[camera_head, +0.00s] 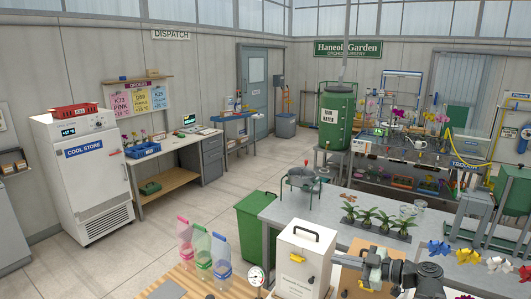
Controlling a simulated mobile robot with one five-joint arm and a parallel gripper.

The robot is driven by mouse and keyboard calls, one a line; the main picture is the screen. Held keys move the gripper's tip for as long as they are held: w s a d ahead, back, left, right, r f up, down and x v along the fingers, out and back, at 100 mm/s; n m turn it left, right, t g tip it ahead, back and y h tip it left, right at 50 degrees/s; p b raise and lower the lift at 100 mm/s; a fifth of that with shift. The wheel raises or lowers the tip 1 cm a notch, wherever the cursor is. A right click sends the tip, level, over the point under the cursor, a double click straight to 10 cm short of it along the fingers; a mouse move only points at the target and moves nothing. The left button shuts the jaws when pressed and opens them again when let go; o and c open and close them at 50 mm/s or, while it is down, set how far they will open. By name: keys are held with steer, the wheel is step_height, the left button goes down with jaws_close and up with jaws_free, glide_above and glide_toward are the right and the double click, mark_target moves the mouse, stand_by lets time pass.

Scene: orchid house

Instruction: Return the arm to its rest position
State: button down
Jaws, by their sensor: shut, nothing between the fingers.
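My arm comes into the lower right of the head view, dark grey and black. My gripper (352,262) is at its left end, shut and empty. It appears in front of a tan box (358,283) and to the right of a white box with a black handle (304,262). I cannot tell how far it is above them. The lower part of the arm is cut off by the bottom edge of the picture.
Clear bottles with pink, green and blue tops (203,250) stand on a wooden surface (180,278), left of a round gauge (256,277). Open floor (215,190) lies beyond.

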steer(key=s+a+f+n+g+h+b, duration=0.1)
steer(key=a+f+g+h+b, duration=0.3)
steer(key=a+f, duration=0.6)
steer(key=s+a+f+g+y+b, duration=0.1)
steer(key=s+a+f+g+b, duration=0.15)
steer(key=a+f+b, duration=0.65)
steer(key=s+d+f+m+g+h, duration=0.1)
steer(key=d+f+m+h, duration=0.15)
steer(key=f, duration=0.35)
steer(key=s+d+f+m+g+h, duration=0.1)
steer(key=f+m+h, duration=0.15)
steer(key=f, duration=0.35)
steer(key=s+d+f+m+h, duration=0.1)
steer(key=d+m+h, duration=0.3)
steer(key=d+m, duration=0.6)
steer(key=shift+f+m+h, duration=0.25)
steer(key=shift+m+h, duration=0.15)
steer(key=shift+m, duration=0.2)
steer(key=shift+s+a+g, duration=0.1)
steer(key=shift+g, duration=0.15)
